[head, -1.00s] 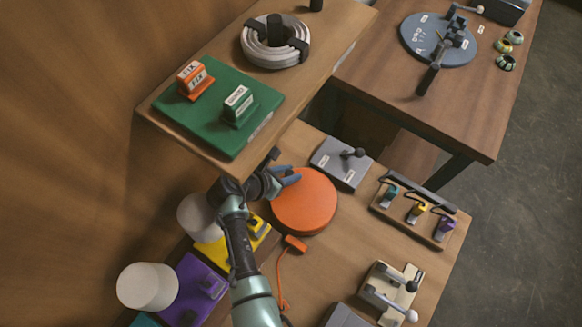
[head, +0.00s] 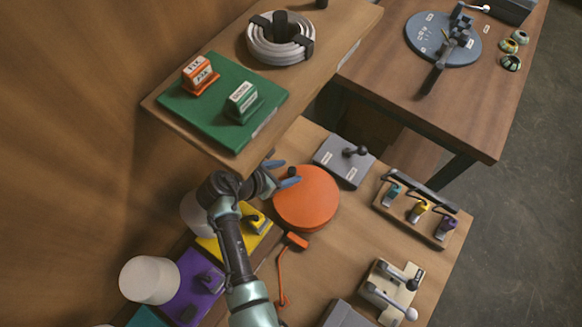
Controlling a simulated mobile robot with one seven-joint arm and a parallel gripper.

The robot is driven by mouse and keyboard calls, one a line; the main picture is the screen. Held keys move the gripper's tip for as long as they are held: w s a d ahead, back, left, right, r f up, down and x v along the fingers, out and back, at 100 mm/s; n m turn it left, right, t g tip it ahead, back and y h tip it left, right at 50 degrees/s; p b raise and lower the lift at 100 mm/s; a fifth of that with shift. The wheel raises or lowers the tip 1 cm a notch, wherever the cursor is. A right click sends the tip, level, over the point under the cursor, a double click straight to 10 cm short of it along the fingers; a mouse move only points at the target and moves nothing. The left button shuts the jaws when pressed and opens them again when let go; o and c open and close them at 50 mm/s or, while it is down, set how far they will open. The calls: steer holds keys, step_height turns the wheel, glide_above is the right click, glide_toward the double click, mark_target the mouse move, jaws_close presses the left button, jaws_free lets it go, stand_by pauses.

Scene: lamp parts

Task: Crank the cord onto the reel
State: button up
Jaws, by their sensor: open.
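An orange round disc (head: 308,203), which looks like the reel, lies flat on the lower table. A small dark knob (head: 291,171) stands at its far left edge. My gripper (head: 281,172) is open beside the knob, its bluish fingertips at the disc's upper left edge. I cannot tell whether a finger touches the knob. An orange cord (head: 281,270) lies on the table below the disc, running down from an orange end piece (head: 297,240). My forearm partly covers the area left of the cord.
A shelf with a green board (head: 215,115) and a grey coil (head: 278,50) overhangs my gripper's upper left. A grey joystick box (head: 343,160) stands right of the disc. A lever rack (head: 420,212) and a lever plate (head: 390,290) lie further right.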

steer(key=shift+v, duration=2.25)
